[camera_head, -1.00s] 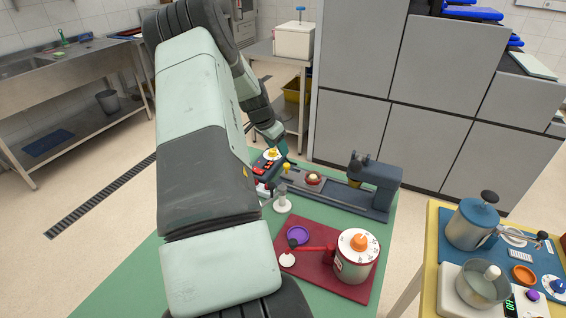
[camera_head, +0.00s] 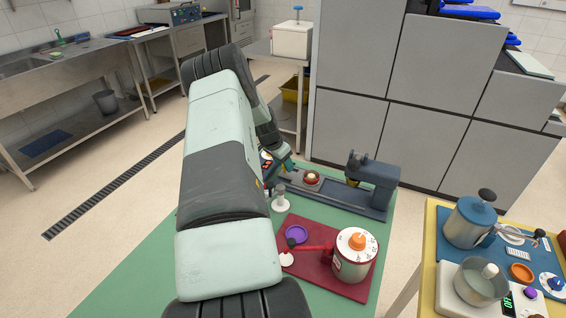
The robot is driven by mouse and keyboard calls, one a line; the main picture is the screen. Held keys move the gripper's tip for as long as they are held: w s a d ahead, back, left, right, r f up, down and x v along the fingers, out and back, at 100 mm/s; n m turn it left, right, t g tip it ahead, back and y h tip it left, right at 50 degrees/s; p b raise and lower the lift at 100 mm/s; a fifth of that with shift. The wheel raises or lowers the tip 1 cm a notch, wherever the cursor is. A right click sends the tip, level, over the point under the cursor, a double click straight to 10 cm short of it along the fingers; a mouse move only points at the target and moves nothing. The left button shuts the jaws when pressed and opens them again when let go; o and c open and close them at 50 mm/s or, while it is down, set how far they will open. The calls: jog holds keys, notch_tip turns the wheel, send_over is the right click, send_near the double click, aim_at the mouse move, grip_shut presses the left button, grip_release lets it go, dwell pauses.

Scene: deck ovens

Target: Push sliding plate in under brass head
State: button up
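The sliding plate (camera_head: 298,182) is a grey slab on a long dark blue-grey track on the green table. A small red dish with a pale piece in it (camera_head: 312,177) sits on the plate. The brass head (camera_head: 354,181) hangs from the blue-grey stand (camera_head: 375,178) at the track's right end. The plate and dish are left of the head, not under it. My gripper (camera_head: 281,172) is at the plate's left end, largely hidden by my arm. Whether its fingers are open, or touch the plate, cannot be seen.
A white post (camera_head: 281,200) stands in front of the track. A maroon mat (camera_head: 311,267) with a white-and-red pot (camera_head: 355,255) and purple dish (camera_head: 296,234) lies nearer. A yellow-edged table (camera_head: 430,255) stands at right. Grey cabinets (camera_head: 430,95) rise behind.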

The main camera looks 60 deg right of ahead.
grip_shut()
jog(key=s, duration=1.4)
jog(key=shift+s, duration=0.35)
grip_release()
jog(key=shift+s, duration=0.1)
jog(key=shift+o, duration=0.8)
jog(key=shift+w, duration=0.2)
jog(key=v, duration=1)
jog(key=shift+a+r, duration=0.25)
jog(key=shift+r, duration=0.1)
